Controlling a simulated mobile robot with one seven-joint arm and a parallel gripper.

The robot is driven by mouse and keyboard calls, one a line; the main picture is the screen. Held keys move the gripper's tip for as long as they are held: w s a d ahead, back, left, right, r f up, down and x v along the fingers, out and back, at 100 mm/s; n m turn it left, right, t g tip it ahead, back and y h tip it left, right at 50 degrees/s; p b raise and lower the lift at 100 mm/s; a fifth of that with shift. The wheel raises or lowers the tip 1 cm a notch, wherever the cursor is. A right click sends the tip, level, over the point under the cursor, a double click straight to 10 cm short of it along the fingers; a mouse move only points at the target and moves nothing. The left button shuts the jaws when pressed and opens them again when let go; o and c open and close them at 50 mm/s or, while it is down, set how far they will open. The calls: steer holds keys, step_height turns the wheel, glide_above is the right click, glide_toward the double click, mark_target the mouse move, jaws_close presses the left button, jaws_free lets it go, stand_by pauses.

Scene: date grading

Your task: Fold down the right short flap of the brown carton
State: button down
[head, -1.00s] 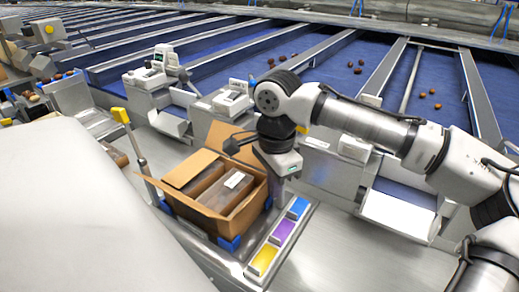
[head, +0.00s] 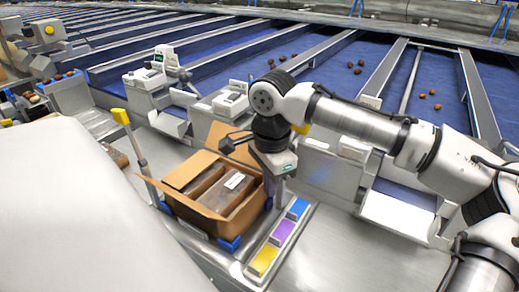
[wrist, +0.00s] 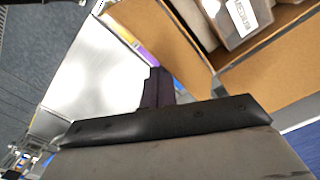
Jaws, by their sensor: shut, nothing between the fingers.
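The brown carton (head: 246,208) stands open left of my gripper, with dark packs inside. One flap (head: 195,205) angles out over its front edge and another (head: 222,136) stands up at the back. In the wrist view, a flap (wrist: 160,32) lies between the packs and the coloured trays, and another (wrist: 275,68) is at the right. I cannot tell for certain which is the right short flap. My gripper (wrist: 156,86) is shut and empty, its tip close to the flaps; I cannot tell whether it touches. In the head view my wrist hides the carton's back right corner.
Yellow (head: 263,261), purple (head: 282,233) and blue (head: 298,209) trays lie right of the carton. A post with a yellow top (head: 121,116) stands at its left. Weighing units and blue conveyor lanes are behind. The metal surface at the front right is clear.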

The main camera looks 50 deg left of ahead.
steer(key=s+a+p, duration=0.1)
steer(key=a+p, duration=0.1)
steer(key=a, duration=0.4)
steer(key=shift+s+a+r, duration=0.2)
steer(key=shift+s+r, duration=0.05)
steer(key=shift+s, duration=0.05)
steer(key=shift+a, duration=0.1)
steer(key=shift+s+a+p, duration=0.25)
steer(key=shift+a+p, duration=0.2)
steer(key=shift+a, duration=0.55)
steer(key=shift+f, duration=0.1)
steer(key=shift+f+b, duration=0.9)
steer(key=shift+f, duration=0.95)
step_height(320, 180, up, 11)
steer(key=p, duration=0.6)
steer(key=shift+p, duration=0.3)
